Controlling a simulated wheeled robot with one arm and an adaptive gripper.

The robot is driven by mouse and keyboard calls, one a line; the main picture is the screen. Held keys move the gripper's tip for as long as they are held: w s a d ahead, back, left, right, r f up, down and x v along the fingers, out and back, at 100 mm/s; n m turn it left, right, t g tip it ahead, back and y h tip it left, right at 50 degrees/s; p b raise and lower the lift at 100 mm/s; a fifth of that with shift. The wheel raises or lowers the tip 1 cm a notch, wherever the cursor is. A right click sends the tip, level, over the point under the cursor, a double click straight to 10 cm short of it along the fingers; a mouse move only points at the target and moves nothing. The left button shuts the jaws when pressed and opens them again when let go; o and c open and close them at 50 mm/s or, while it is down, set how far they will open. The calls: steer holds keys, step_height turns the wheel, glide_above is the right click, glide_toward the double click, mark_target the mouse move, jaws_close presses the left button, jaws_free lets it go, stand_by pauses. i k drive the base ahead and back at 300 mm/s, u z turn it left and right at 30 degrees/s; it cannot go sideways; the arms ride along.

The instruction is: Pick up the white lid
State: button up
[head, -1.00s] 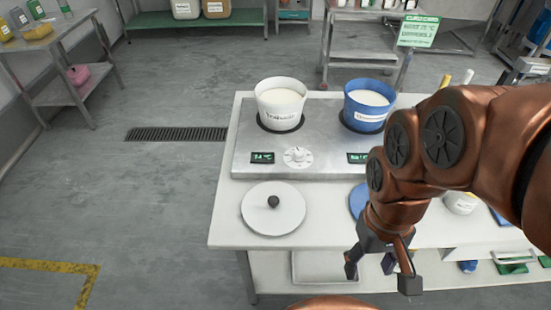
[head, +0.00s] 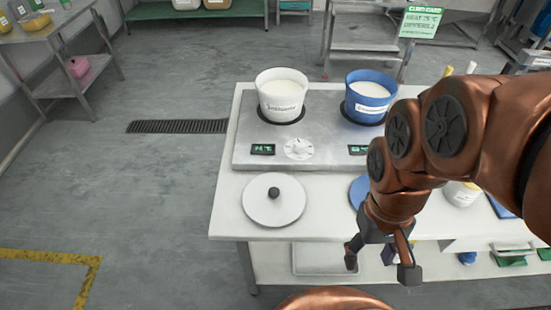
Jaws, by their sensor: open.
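The white lid (head: 256,208) is a round disc with a dark knob (head: 274,192) at its centre. It lies flat on the white table (head: 228,222), near the front left. My gripper (head: 380,264) is open and empty, pointing down in front of the table's front edge. It is to the right of the white lid and nearer to me, apart from it. A blue lid (head: 358,190) lies to the right of the white lid, partly hidden by my arm.
A metal hot plate unit (head: 330,143) stands behind the lids, with a white pot (head: 283,98) and a blue pot (head: 369,98) on it. A white container (head: 461,193) is at the right, partly behind my arm. The tabletop around the white lid is clear.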

mark_target(270, 200)
steer(key=u, duration=2.05)
steer(key=k, duration=0.65)
steer(key=u, duration=0.25)
